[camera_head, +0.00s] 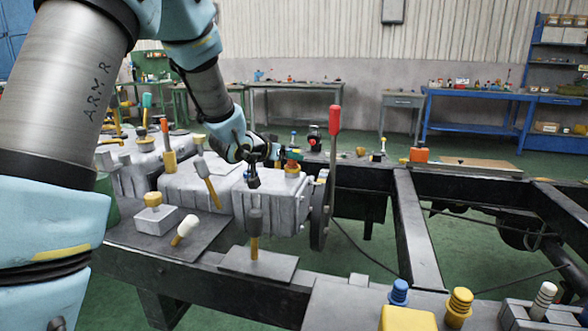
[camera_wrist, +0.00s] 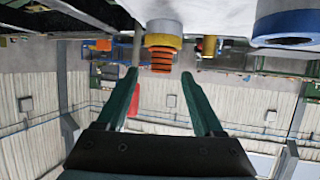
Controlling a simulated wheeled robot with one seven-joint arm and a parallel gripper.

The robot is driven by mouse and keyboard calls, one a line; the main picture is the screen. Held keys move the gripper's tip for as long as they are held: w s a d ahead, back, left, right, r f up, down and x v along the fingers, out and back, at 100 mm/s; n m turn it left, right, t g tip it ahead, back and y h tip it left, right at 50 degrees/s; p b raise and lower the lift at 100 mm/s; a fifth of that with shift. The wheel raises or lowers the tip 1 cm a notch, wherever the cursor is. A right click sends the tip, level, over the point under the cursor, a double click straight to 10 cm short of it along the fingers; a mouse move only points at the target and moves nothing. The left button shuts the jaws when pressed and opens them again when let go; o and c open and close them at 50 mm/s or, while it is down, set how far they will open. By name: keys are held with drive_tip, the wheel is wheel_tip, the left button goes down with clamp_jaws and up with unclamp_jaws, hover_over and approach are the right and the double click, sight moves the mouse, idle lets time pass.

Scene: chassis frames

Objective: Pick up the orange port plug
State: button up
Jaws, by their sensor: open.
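The orange port plug (camera_wrist: 161,62) is ribbed and sits in a yellow collar (camera_wrist: 163,41) in the wrist view, which looks upside down. In the head view the plug (camera_head: 293,157) is small and partly hidden by my gripper, above its yellow collar (camera_head: 292,170) on a grey housing. My gripper (camera_wrist: 159,74) is open, with its two green fingers on either side of the plug's line. Its tips appear close to the plug; contact is not clear. In the head view my gripper (camera_head: 286,154) reaches in low from the left.
A red-handled lever (camera_head: 334,120) stands just right of the plug; its red handle also shows between my fingers in the wrist view (camera_wrist: 134,100). A blue-rimmed ring (camera_wrist: 286,41) is at the wrist view's upper right. Several knobs and levers crowd the grey housings (camera_head: 200,187).

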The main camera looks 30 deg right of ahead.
drive_tip(key=shift+f+p+x, duration=0.15)
drive_tip(key=shift+x, duration=1.55)
drive_tip(key=shift+f+p+x, duration=0.15)
drive_tip(key=shift+x, duration=1.5)
drive_tip(key=shift+a, duration=0.15)
clamp_jaws()
